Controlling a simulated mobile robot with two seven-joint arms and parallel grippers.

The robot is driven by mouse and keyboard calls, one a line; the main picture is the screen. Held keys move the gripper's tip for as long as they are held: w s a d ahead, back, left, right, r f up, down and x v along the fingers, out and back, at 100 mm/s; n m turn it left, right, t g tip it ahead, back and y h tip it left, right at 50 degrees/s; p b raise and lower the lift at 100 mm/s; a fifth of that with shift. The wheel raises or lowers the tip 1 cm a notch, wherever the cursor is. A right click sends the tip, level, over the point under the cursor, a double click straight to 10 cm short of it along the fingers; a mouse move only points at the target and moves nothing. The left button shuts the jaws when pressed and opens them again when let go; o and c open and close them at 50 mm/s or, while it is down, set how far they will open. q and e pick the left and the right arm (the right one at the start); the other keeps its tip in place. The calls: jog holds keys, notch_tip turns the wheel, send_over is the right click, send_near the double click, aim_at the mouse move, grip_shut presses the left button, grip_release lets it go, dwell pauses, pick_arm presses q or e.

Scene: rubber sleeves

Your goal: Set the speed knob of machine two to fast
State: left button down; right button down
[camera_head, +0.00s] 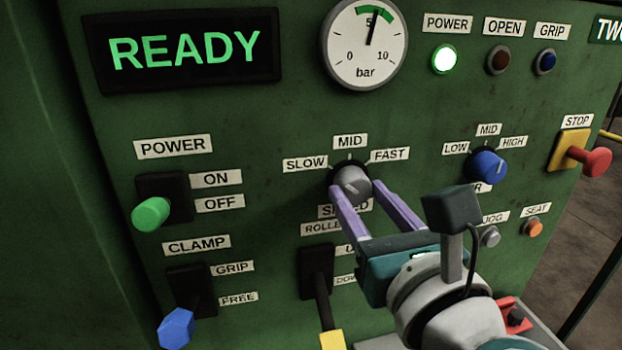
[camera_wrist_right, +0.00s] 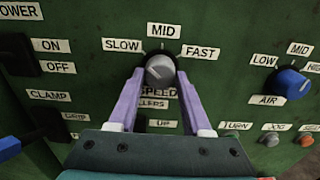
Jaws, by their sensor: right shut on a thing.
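The grey speed knob (camera_head: 352,181) sits on a green machine panel below the labels SLOW, MID and FAST. It also shows in the wrist view (camera_wrist_right: 160,70). The FAST label (camera_head: 389,155) is at the knob's upper right. My right gripper (camera_head: 362,190) has its two purple fingers on either side of the knob, shut on it; the wrist view shows the same. I cannot tell clearly which label the knob's mark points to. A partly cut-off sign (camera_head: 608,30) at the top right begins with "TWO". My left gripper is not in view.
A blue knob (camera_head: 488,167) sits right of the speed knob, and a red stop button (camera_head: 596,161) farther right. Green (camera_head: 152,215) and blue (camera_head: 176,328) levers are at the left. A yellow-tipped lever (camera_head: 332,340) is below. The READY display (camera_head: 185,50) and gauge (camera_head: 362,72) are above.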

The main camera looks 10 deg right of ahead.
jog(key=shift+m, duration=0.3)
jog(key=m+b, duration=0.2)
jog(key=m, duration=0.2)
jog(key=m+b, duration=0.1)
jog(key=m, duration=0.4)
jog(key=shift+m+b, duration=0.4)
jog(key=m+b, duration=0.1)
jog(key=m, duration=0.8)
jog(key=shift+m, duration=0.4)
jog(key=shift+c, duration=1.7)
grip_release()
jog(key=shift+s, duration=0.1)
